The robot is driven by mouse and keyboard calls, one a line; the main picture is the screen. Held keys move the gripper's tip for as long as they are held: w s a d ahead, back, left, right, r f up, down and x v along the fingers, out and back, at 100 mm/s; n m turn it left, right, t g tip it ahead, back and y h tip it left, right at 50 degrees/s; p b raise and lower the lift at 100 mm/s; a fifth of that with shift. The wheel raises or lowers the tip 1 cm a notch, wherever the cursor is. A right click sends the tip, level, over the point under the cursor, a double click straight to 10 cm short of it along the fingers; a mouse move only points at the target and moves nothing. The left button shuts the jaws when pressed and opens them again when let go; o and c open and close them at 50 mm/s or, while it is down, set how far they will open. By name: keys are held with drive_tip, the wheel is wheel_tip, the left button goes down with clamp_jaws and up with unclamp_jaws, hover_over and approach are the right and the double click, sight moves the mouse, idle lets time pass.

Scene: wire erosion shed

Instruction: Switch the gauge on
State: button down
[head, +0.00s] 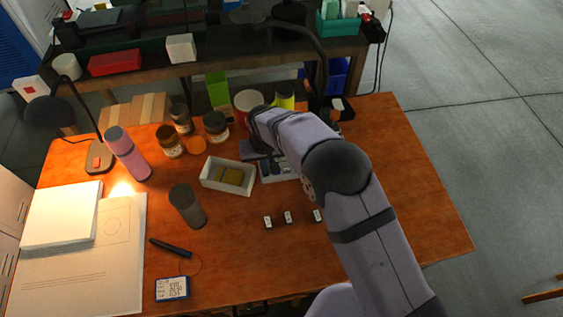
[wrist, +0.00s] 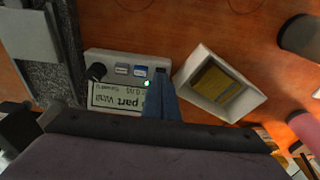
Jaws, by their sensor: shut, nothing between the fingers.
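The gauge is a pale grey box (wrist: 110,58) in the wrist view, with a black knob (wrist: 96,72), a grey button (wrist: 121,69), a blue button (wrist: 140,71) and a label or screen panel (wrist: 116,97) bearing dark text. A small green light (wrist: 147,84) shows on its face. A dark part, maybe a switch, lies at the gauge's right end by my fingertips. My gripper (wrist: 162,78) is shut and empty, its blue fingers over that end; contact cannot be told.
A white tray (wrist: 188,78) with a yellowish block sits close right of the gauge in the wrist view. Several jars stand behind the tray in the head view, a dark cylinder (head: 187,206) in front. Small white pieces (head: 288,217) lie nearer. The table's right side (head: 415,190) is clear.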

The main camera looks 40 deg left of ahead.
wheel_tip(320, 180, up, 7)
drive_tip(key=p, duration=0.3)
drive_tip(key=shift+f+p, duration=0.15)
drive_tip(key=shift+p, duration=0.25)
idle(0.5)
